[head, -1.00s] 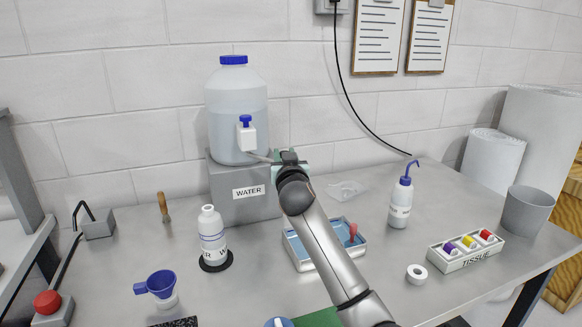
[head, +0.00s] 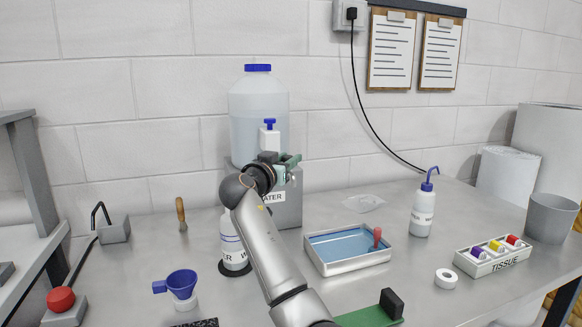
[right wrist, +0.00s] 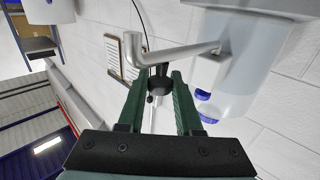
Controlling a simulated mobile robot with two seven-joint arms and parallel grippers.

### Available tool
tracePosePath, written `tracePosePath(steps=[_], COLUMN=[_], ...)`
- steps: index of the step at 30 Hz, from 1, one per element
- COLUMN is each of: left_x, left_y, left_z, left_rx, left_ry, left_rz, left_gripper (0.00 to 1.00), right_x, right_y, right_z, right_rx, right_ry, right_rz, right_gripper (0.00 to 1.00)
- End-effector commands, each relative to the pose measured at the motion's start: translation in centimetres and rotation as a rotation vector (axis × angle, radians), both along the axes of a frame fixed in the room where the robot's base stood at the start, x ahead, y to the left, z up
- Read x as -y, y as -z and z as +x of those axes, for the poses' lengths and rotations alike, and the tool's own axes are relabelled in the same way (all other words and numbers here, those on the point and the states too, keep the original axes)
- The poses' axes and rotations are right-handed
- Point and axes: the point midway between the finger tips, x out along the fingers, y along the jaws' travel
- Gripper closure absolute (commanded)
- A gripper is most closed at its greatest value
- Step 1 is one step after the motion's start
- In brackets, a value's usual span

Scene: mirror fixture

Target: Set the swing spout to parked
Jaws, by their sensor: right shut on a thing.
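My right gripper (head: 287,161) is at the tap of the large water container (head: 258,105). In the right wrist view its two green fingers (right wrist: 158,82) are shut on a small black knob (right wrist: 160,80) below the swing spout. The spout (right wrist: 180,52) is a grey tube there, running from the container side to a bent end at left. In the head view my gripper and arm hide the spout. The white tap (head: 269,138) with a blue handle shows just above the gripper. My left gripper is not in view.
A white bottle (head: 234,250) stands on a black disc, partly behind my arm. A blue-filled tray (head: 318,258) is right of the arm. A blue funnel (head: 181,284) is at front left.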

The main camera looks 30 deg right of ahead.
Motion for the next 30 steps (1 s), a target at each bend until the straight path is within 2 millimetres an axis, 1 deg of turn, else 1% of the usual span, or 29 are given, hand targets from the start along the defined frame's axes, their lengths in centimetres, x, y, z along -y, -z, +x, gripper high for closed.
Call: tracePosePath(steps=[7, 20, 21, 28, 29, 30], left_x=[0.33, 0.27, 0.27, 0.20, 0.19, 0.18], left_y=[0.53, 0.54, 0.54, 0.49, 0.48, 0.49], left_z=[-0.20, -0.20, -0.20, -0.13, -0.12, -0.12], left_rx=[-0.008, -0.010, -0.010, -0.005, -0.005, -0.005], left_ry=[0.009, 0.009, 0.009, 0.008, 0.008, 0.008], left_rz=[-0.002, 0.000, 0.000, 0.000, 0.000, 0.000], left_gripper=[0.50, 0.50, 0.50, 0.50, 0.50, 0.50], right_x=[-0.24, -0.27, -0.27, -0.25, -0.25, -0.25], right_y=[0.03, 0.02, 0.01, 0.01, 0.01, 0.01], right_z=[0.10, 0.10, 0.10, 0.09, 0.09, 0.09], right_rx=[-0.002, -0.001, -0.001, -0.001, -0.001, -0.001], right_ry=[0.044, 0.052, 0.051, 0.051, 0.051, 0.052], right_rz=[-0.001, 0.000, 0.001, 0.000, 0.000, 0.000], right_gripper=[1.00, 1.00, 0.65, 0.39, 0.37, 0.37])
